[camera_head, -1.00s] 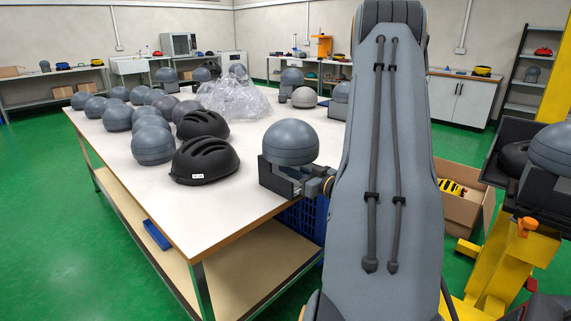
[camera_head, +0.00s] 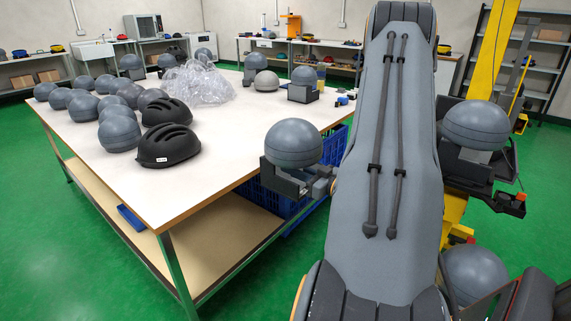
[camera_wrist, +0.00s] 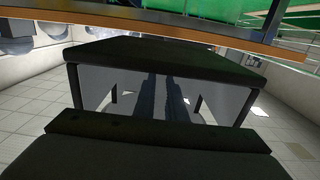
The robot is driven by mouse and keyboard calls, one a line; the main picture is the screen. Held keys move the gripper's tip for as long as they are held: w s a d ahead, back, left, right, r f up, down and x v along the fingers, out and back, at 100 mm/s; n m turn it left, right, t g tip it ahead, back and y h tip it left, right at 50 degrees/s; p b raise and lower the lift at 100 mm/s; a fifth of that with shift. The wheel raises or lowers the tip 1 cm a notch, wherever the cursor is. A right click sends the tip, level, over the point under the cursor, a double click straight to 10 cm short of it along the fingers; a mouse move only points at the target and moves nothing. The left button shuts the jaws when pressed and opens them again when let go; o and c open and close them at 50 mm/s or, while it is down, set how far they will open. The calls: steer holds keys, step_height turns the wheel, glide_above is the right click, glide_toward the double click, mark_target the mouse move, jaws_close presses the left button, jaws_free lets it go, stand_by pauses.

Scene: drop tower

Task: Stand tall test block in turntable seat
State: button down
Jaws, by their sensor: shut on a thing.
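A rounded grey test block (camera_head: 293,143) on a squared dark base is at the table's right edge in the head view. My gripper (camera_head: 312,184) is shut on its base from the right, partly hidden behind my arm. It is held upright and looks clear of the table top. In the wrist view a large dark framed shape (camera_wrist: 160,52) fills the middle; I cannot tell which part of it is block or gripper. A similar grey dome (camera_head: 475,124) sits on a dark mount at the right. I cannot make out the turntable seat with certainty.
The white table (camera_head: 205,178) carries several grey domes, black helmets (camera_head: 168,146) and clear plastic wrap (camera_head: 197,82). A blue crate (camera_head: 275,199) is under it. A yellow post (camera_head: 494,50) stands at the right, with another dome (camera_head: 474,273) low down. Green floor is open at left.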

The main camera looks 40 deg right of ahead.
mark_target(261, 165)
steer(key=shift+s+r, duration=0.1)
steer(key=shift+s, duration=0.3)
